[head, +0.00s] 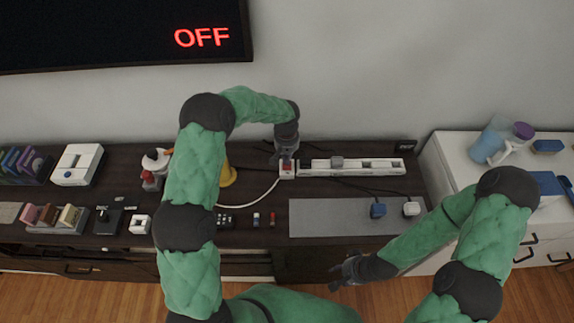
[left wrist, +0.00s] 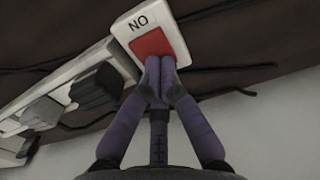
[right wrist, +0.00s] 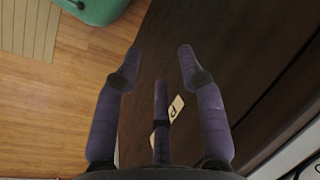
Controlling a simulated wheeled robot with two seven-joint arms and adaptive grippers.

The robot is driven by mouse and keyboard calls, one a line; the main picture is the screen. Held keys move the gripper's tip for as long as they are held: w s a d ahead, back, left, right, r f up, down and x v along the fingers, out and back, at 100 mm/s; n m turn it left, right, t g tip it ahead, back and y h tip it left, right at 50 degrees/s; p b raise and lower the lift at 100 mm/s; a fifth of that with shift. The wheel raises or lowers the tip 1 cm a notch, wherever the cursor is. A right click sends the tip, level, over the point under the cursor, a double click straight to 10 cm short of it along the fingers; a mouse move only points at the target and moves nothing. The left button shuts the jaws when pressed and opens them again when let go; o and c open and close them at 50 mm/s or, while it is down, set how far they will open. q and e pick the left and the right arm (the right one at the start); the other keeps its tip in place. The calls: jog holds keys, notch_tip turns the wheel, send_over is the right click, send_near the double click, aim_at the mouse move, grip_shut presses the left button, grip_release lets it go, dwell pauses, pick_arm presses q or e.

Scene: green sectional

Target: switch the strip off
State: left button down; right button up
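The white power strip (head: 365,167) lies along the back of the dark cabinet. Its switch end, with a red rocker (left wrist: 152,45), is at the strip's left end (head: 287,172) in the head view. Upside-down "ON" lettering is printed beside the rocker in the left wrist view. My left gripper (head: 285,157) points down at the switch. Its fingertips (left wrist: 160,70) are together, at the edge of the red rocker; whether they touch it I cannot tell. My right gripper (head: 338,278) hangs in front of the cabinet, with its fingers (right wrist: 160,62) spread and empty.
A screen (head: 120,30) on the wall shows red "OFF". A blue plug (head: 378,210) and a white plug (head: 411,208) rest on a grey mat (head: 325,218). A dark plug (left wrist: 97,90) sits in the strip. A yellow object (head: 228,175) stands left of the switch.

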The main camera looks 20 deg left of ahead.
pick_arm(q)
jog(key=shift+s, duration=0.1)
jog(key=shift+r+p, duration=1.95)
jog(key=shift+r, duration=1.45)
